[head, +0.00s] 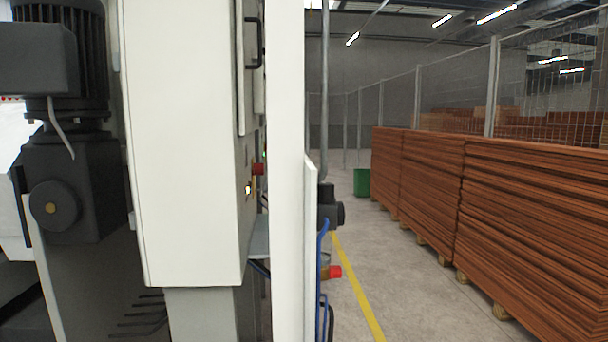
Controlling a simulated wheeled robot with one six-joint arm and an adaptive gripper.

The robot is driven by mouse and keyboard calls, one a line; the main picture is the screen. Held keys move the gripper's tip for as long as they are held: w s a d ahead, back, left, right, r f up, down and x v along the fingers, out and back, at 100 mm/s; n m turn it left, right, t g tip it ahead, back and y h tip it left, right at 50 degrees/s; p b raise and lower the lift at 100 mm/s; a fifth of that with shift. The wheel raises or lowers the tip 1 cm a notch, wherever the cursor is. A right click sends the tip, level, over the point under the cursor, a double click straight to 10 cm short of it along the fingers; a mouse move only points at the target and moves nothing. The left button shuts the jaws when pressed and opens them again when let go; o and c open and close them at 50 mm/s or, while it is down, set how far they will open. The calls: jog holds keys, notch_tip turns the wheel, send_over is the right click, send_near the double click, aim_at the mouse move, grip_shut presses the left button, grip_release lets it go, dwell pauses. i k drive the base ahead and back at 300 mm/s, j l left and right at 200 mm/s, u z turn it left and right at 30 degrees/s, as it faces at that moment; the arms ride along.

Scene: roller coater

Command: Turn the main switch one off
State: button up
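A white control cabinet (185,140) stands close by at left of centre in the head view. Its control face is turned to the right and shows only at a steep slant. A red knob (257,169) sticks out from that face, with a small lit button (248,189) below it. I cannot tell whether the red knob is main switch one, or which way it is turned. My gripper is not in view.
A dark motor and gearbox (75,160) stand at the left. A white upright post (287,170) partly blocks the cabinet face. Stacked brown boards (530,230) on pallets line the right. Open floor (390,265) with a yellow line lies between.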

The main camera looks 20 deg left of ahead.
aim_at(258, 168)
jog(key=i, duration=1.95)
jog(key=i+l, duration=0.1)
jog(key=i, duration=1.85)
jog(key=i+u, duration=0.1)
jog(key=i, duration=1.85)
jog(key=i+u, duration=0.1)
jog(key=u, duration=0.9)
jog(key=i+l+u, duration=0.1)
jog(key=u, duration=0.4)
jog(key=l+u, duration=0.15)
jog(key=u, duration=2.45)
